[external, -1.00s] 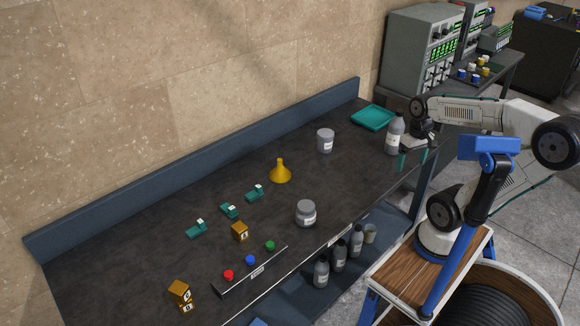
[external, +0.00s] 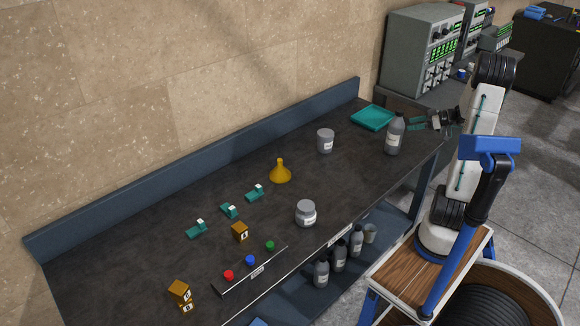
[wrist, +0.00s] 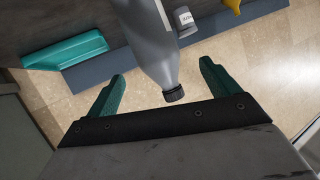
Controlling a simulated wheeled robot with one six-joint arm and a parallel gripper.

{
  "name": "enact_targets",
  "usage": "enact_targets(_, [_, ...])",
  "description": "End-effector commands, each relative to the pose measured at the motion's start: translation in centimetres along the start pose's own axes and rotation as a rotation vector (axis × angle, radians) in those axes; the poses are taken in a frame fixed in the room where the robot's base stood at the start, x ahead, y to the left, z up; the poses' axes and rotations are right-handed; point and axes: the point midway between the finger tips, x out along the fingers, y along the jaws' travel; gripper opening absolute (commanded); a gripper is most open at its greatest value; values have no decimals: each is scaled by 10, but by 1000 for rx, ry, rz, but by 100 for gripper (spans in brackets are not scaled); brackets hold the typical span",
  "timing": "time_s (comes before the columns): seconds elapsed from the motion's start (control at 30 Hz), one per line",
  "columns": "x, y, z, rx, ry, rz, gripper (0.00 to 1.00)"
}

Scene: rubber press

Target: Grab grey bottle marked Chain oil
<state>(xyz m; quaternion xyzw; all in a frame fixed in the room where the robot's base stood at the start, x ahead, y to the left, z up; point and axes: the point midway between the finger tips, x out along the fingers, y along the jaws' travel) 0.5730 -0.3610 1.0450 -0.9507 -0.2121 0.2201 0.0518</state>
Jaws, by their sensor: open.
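A grey bottle with a black cap (external: 395,135) stands upright on the dark bench near its right end. It also shows in the wrist view (wrist: 148,42), its black cap between the two green fingers and its body beyond them. Its label is too small to read in the external view and mostly turned away in the wrist view. My gripper (external: 415,124) is open at the bottle's right side, roughly level with its upper part. In the wrist view my gripper (wrist: 160,88) has its fingers apart on either side of the bottle's neck, with gaps on both sides.
A teal tray (external: 373,117) lies behind the bottle. A grey jar (external: 325,141), a yellow funnel (external: 280,171) and another jar (external: 306,213) stand farther left. Several similar grey bottles (external: 340,256) stand on the lower shelf. Bare bench surrounds the bottle's left side.

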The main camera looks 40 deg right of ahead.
Motion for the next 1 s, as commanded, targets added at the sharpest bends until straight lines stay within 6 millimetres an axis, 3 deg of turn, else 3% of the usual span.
enact_targets(0.2, [3, 1, -4, -194, 18, 9, 88])
enact_targets(0.73, [69, 2, -5, -203, 16, 5, 88])
enact_targets(1.0, [79, 2, -5, -203, 16, 8, 88])
